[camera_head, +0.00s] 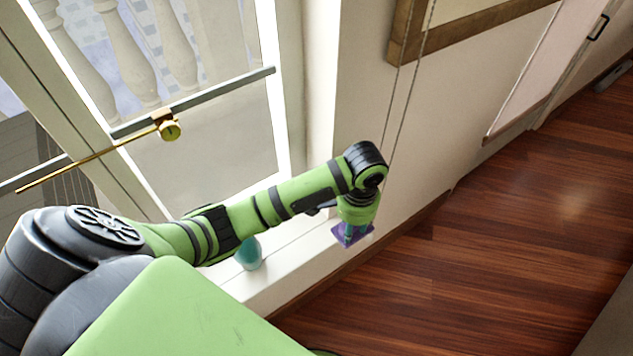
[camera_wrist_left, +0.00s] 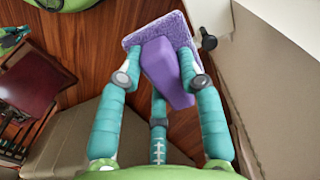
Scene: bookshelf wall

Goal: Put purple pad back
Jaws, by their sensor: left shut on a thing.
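The purple pad (camera_wrist_left: 167,72) is a purple block with a wider fuzzy purple face behind it. My left gripper (camera_wrist_left: 160,80) is shut on it, with teal fingers on both sides of the block. In the head view the left gripper (camera_head: 354,228) points down beside the wall, and a small part of the purple pad (camera_head: 352,238) shows under it, above the wood floor. Most of the pad is hidden there by the gripper.
A teal object (camera_head: 249,254) stands on the white window sill (camera_head: 285,250), partly behind my left arm. A window with a brass handle (camera_head: 168,129) is at the left. A framed picture (camera_head: 450,28) hangs on the wall. The wood floor (camera_head: 500,240) at the right is clear.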

